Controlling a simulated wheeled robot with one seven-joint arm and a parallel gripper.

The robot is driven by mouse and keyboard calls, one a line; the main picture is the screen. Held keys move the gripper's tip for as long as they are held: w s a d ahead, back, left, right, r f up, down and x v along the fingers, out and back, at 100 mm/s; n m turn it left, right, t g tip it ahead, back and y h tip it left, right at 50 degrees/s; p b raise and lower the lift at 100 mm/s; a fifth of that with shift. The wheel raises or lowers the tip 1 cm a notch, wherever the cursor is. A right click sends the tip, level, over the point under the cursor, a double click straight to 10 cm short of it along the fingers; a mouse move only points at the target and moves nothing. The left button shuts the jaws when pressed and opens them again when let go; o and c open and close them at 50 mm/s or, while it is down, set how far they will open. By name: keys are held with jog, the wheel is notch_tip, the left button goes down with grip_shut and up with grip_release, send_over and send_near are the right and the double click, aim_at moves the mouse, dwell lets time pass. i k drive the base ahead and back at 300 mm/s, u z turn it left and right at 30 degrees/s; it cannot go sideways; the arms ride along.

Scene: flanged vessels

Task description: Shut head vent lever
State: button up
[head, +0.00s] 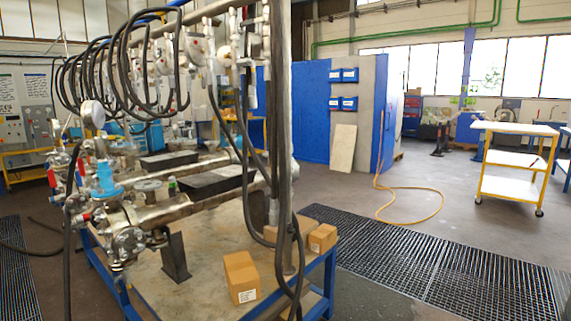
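Horizontal metal vessels lie on a blue-framed bench (215,245), with their flanged heads toward the left. The nearest vessel (190,207) has a round flanged fitting (128,240) at its head. Small red parts show at the heads, one on the nearer side (86,217) and one farther left (52,177); they are too small to tell which is the head vent lever or whether it is open or shut. A blue fitting (105,178) and a round gauge (93,114) stand above the heads. My gripper is not in view.
Black hoses (140,75) hang in loops over the vessels, and some drop at the bench's right end. Cardboard boxes (241,277) sit on the bench. Floor grating (430,265) and a yellow hose (420,212) lie right. A yellow cart (512,187) stands farther right.

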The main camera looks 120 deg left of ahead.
aim_at(79, 178)
jog(key=u, duration=2.8)
jog(key=i, duration=0.1)
jog(key=u, duration=4.85)
